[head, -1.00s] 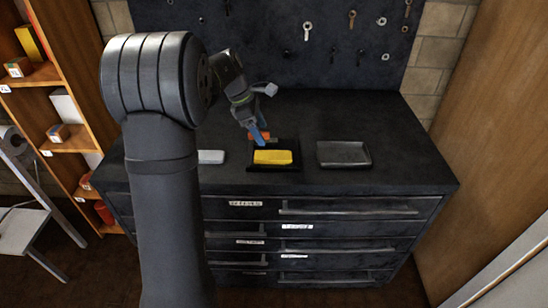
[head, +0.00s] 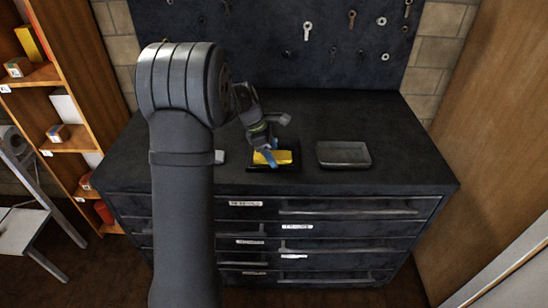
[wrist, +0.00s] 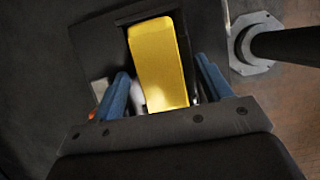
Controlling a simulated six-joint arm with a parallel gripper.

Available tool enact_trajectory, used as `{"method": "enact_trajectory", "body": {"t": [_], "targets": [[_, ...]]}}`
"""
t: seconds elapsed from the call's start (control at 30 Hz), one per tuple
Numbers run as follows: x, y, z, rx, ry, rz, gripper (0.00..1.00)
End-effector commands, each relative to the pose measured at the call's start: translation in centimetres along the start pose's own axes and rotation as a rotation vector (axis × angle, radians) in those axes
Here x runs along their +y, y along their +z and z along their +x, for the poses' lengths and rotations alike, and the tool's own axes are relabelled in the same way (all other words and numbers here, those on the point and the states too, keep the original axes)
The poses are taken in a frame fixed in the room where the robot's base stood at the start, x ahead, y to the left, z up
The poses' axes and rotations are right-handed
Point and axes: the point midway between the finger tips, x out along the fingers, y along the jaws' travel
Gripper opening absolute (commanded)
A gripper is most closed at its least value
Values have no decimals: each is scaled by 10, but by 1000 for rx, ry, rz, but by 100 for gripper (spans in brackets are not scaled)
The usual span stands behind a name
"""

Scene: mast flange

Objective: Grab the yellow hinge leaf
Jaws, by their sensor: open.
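The yellow hinge leaf (head: 284,157) lies in a black tray (head: 288,169) on the dark workbench top. In the head view my gripper (head: 268,157) is over the leaf and covers part of it. In the wrist view the leaf (wrist: 160,65) is a yellow block between the two blue fingers of my gripper (wrist: 163,70). The fingers stand apart, one on each side, with a gap visible beside the leaf. I cannot tell how far the fingertips reach down along it. The leaf's near end meets the gripper body's edge in the picture.
A grey tray (head: 343,154) stands to the right with bare bench between. A light grey piece (head: 219,157) shows at the left, partly behind my arm. A pegboard (head: 270,40) with hanging tools rises behind. A small orange thing (wrist: 91,116) shows in the wrist view.

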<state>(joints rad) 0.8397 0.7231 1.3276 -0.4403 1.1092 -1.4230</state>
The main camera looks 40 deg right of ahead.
Motion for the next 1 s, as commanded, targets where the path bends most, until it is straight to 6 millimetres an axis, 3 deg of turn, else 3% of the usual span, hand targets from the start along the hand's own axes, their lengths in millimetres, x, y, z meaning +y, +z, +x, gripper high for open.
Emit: {"method": "enact_trajectory", "body": {"t": [0.4, 0.73, 1.0], "targets": [[0, -1, 3, 0, 0, 0, 71], [0, -1, 2, 0, 0, 0, 8], [0, 0, 1, 0, 2, 1, 8]]}}
